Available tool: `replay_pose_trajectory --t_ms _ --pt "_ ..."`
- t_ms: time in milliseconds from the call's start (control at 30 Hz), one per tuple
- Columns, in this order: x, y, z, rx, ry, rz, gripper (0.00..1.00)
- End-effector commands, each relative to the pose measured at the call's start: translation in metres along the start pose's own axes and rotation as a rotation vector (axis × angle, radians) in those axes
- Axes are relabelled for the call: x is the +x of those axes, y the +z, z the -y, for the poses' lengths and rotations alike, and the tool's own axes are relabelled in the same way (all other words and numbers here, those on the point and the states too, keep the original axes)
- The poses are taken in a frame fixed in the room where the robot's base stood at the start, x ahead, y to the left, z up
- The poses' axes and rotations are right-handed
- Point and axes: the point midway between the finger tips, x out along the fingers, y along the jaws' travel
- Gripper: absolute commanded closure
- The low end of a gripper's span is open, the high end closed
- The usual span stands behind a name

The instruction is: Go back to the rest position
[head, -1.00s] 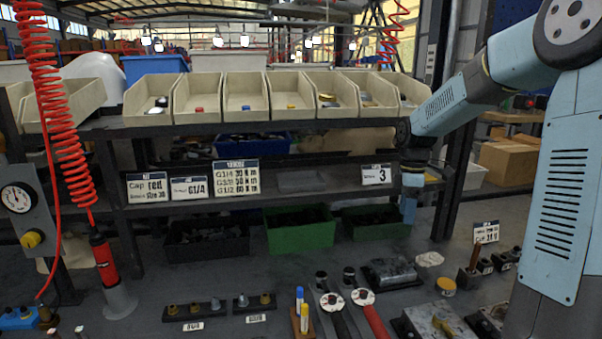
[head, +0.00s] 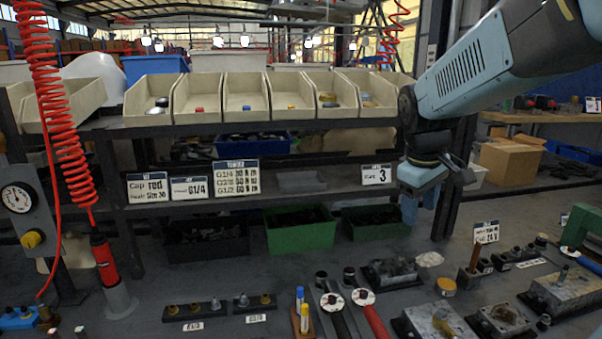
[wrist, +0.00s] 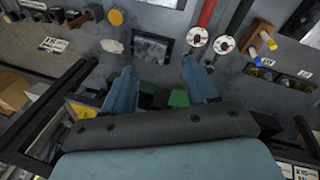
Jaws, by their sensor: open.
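My gripper (head: 409,207) hangs at the end of my light-blue arm in the head view, in front of the right part of the shelf rack and above the bench. In the wrist view its two blue fingers (wrist: 161,92) stand apart with nothing between them. My gripper is clear of the valve blocks. One metal valve block (head: 392,271) lies on the bench below it, and it also shows in the wrist view (wrist: 150,47). More valve blocks (head: 565,288) lie at the right of the bench.
The shelf (head: 300,195) and its dark post (head: 447,205) stand close to my gripper. A green bin (head: 300,232) sits under the shelf. Torque wrenches (head: 372,315) and a holder with markers (head: 301,318) are at the bench front. A red coiled hose (head: 60,130) hangs at the left.

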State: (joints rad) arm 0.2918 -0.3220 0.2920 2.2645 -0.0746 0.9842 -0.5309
Motion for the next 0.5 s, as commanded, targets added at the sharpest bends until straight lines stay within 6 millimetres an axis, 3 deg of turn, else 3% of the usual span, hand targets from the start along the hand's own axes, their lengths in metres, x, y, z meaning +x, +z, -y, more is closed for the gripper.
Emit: replay_pose_trajectory --t_ms 200,500 --pt "-0.021 0.032 0.021 0.178 0.024 -0.091 0.42" --pt "-0.037 0.075 0.046 0.426 -0.004 -0.231 0.42"
